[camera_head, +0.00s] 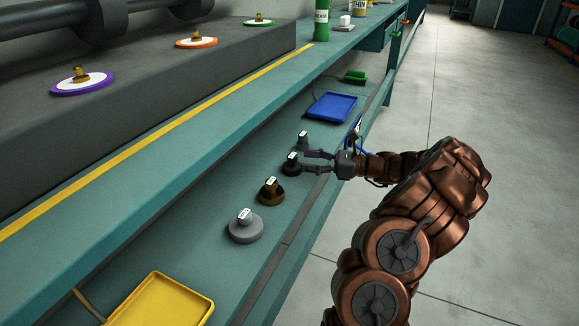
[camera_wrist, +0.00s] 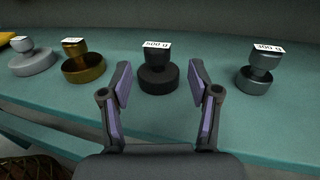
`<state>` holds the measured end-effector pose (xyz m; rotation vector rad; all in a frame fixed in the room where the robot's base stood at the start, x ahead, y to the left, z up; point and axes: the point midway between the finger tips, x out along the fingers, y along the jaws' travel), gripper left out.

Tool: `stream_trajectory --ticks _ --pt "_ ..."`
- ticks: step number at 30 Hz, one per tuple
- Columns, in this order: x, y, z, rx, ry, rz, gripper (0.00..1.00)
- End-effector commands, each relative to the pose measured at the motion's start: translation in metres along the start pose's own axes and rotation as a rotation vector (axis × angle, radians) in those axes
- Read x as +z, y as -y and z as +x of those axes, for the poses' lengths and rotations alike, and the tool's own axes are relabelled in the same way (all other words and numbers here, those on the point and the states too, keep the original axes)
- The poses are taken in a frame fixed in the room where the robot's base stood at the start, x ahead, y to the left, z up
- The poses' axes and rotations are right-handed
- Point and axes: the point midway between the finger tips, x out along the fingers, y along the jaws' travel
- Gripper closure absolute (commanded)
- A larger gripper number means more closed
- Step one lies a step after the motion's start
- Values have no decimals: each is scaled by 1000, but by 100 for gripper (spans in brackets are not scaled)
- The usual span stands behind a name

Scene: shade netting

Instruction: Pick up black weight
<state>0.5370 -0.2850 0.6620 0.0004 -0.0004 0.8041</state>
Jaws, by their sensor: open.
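The black weight (camera_head: 291,169) stands upright on the lower shelf, in a row with other weights. In the wrist view the black weight (camera_wrist: 158,77) is centred ahead of the gap between my fingers, with a white label on its knob. My gripper (camera_head: 318,161) reaches in from the right at shelf height, its fingertips close to the black weight. In the wrist view my gripper (camera_wrist: 160,82) is open, with one finger on each side and nothing held. Whether the fingertips touch the weight cannot be told.
A brass weight (camera_head: 271,191) and a silver weight (camera_head: 245,227) stand nearer in the row. A dark grey weight (camera_head: 303,142) stands just beyond. A blue tray (camera_head: 332,107) and a yellow tray (camera_head: 165,302) lie on the lower shelf (camera_head: 225,175). The upper ledge (camera_head: 150,160) runs alongside.

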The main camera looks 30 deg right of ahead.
Motion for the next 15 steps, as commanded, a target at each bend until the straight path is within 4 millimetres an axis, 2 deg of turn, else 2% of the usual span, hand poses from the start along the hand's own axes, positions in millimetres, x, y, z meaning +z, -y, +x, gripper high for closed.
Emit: stream_trajectory --ticks 7,15 --pt "4 -1 13 -3 0 -3 39" --pt "9 -5 48 1 1 1 39"
